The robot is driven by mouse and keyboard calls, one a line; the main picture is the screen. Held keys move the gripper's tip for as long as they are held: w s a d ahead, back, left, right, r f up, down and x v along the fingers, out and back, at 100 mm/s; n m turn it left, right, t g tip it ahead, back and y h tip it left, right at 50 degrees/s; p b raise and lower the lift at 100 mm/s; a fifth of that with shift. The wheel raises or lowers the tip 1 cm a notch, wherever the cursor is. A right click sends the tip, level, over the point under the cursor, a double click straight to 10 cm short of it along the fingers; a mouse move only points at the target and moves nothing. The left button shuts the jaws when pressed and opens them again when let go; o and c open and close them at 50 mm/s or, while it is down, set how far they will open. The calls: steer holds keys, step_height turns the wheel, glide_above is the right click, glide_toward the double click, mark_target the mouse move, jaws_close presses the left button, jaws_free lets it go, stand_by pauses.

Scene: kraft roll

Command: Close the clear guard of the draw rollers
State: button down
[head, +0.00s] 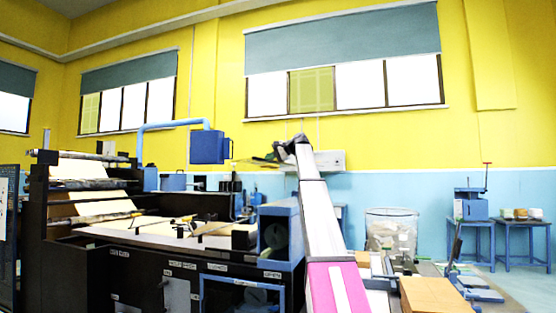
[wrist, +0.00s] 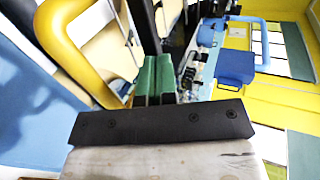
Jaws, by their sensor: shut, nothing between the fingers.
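My gripper (wrist: 157,62) shows its two green fingers side by side, shut and empty, in the wrist view. A thick yellow bar (wrist: 58,45) bends around a pale panel left of the fingers, apart from them; I cannot tell whether it belongs to the clear guard. In the head view my arm reaches up and away to the right of the black machine (head: 60,255). Rollers (head: 95,184) with brown paper sit at the machine's left end. The clear guard itself cannot be made out surely, nor whether it is open.
A blue box (head: 206,147) hangs from a pipe over the machine and also shows in the wrist view (wrist: 235,67). A clear bin (head: 391,232) stands right of my arm. Cardboard boxes (head: 436,296) lie front right.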

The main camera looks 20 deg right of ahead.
steer(key=shift+g+h, duration=0.6)
steer(key=shift+h, duration=0.3)
steer(key=w+a, duration=0.2)
steer(key=a, duration=0.1)
steer(key=w+a, duration=0.1)
steer(key=a, duration=0.1)
steer(key=shift+w+f, duration=0.3)
steer(key=w+a+f+g+h, duration=0.2)
steer(key=w+a+f, duration=0.3)
steer(key=a+f, duration=0.3)
steer(key=w+a+f+g+h, duration=0.1)
steer(key=w+a+f+h, duration=0.2)
steer(key=w+a+f, duration=0.4)
steer(key=a+f+g+h, duration=0.2)
steer(key=a+f+h, duration=0.1)
steer(key=f, duration=0.9)
steer(key=shift+a+f+g+h, duration=0.2)
steer(key=shift+a+g+h, duration=0.1)
steer(key=shift+g, duration=0.1)
steer(key=shift+w, duration=0.1)
